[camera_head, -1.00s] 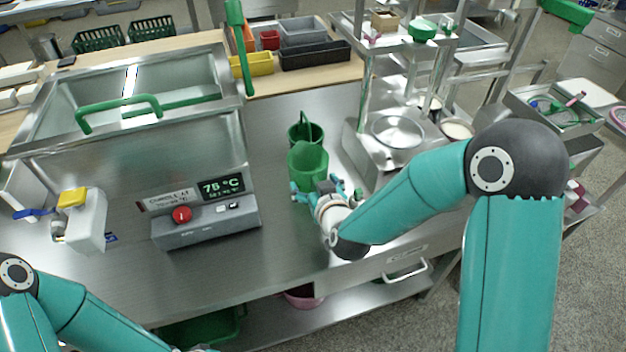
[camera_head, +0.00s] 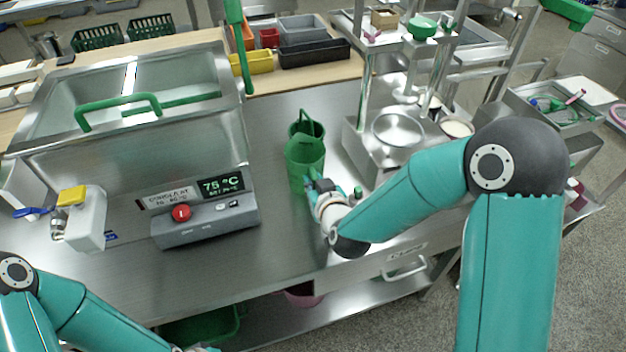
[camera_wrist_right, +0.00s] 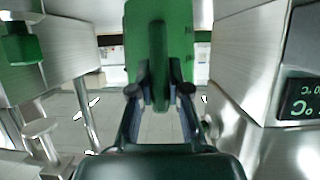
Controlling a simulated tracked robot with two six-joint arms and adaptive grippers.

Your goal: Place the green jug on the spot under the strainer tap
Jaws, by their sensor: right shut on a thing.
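The green jug (camera_head: 304,158) is on the steel bench right of the control box; I cannot tell whether its base touches the bench. My right gripper (camera_head: 318,187) is at the jug's near side, shut on its handle. In the right wrist view, the fingers (camera_wrist_right: 160,92) close on the upright green handle, with the jug body (camera_wrist_right: 180,40) behind it. My left gripper is beyond the bottom edge.
The control box (camera_head: 205,217) with a red knob and display stands left of the jug, before a steel tank (camera_head: 120,150). A white box with a yellow top (camera_head: 85,218) is further left. Steel mill equipment (camera_head: 385,150) stands close on the right. Bench in front is clear.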

